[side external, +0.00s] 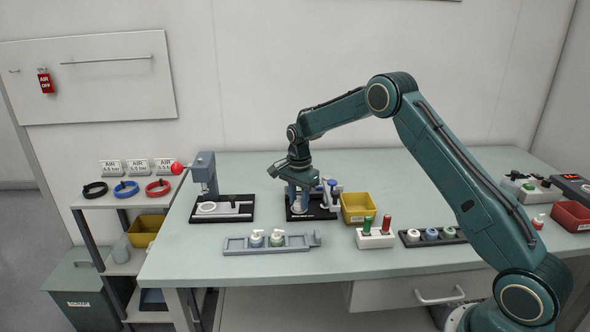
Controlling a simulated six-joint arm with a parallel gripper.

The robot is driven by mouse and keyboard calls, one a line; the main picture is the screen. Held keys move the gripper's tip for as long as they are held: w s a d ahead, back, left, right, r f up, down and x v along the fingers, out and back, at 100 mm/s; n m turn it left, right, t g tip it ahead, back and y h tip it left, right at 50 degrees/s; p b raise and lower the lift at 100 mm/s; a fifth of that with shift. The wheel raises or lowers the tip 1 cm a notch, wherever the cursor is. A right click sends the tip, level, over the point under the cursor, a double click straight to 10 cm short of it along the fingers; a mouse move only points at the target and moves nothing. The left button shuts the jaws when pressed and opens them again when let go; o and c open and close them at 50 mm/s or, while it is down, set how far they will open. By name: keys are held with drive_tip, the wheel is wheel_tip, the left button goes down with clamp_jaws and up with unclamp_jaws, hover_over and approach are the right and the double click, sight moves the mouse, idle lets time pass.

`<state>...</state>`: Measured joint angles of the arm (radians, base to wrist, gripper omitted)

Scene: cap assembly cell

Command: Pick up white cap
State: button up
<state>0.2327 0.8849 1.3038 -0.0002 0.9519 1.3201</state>
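My gripper (298,193) points down over a dark-based fixture (322,214) near the middle of the bench. A small white part (299,205) shows at or just below the fingertips. I cannot tell whether it is a cap or whether the fingers touch it. The fingers are too small to tell if they are open or shut. A dark rack (462,236) at the right holds a row of small round pieces. Its leftmost piece is whitish (413,235), with a bluish one (431,234) beside it. My arm hides the rack's right part.
A yellow bin (357,207) stands just right of the fixture. A press with a red knob (204,172) stands to the left. A grey tray (236,245) with two white-topped pieces lies in front. A white block (375,240) holds green and red handles. The back bench is clear.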

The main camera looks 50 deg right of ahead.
idle(0.4)
wheel_tip(320, 180, up, 20)
idle(0.8)
drive_tip(key=shift+f, duration=0.1)
idle(0.4)
drive_tip(key=a+f+m, duration=0.1)
drive_tip(key=a+f, duration=0.3)
drive_tip(key=a, duration=0.3)
drive_tip(key=w+a+f+m, duration=0.1)
drive_tip(key=a+f, duration=0.3)
drive_tip(key=a, duration=0.4)
drive_tip(key=w+a+f+m+t, duration=0.1)
drive_tip(key=a+f+m, duration=0.1)
drive_tip(key=a+f, duration=0.2)
drive_tip(key=a, duration=0.3)
drive_tip(key=shift+a, duration=0.15)
drive_tip(key=shift+f, duration=0.2)
drive_tip(key=shift+f, duration=3.2)
drive_tip(key=shift+f, duration=0.7)
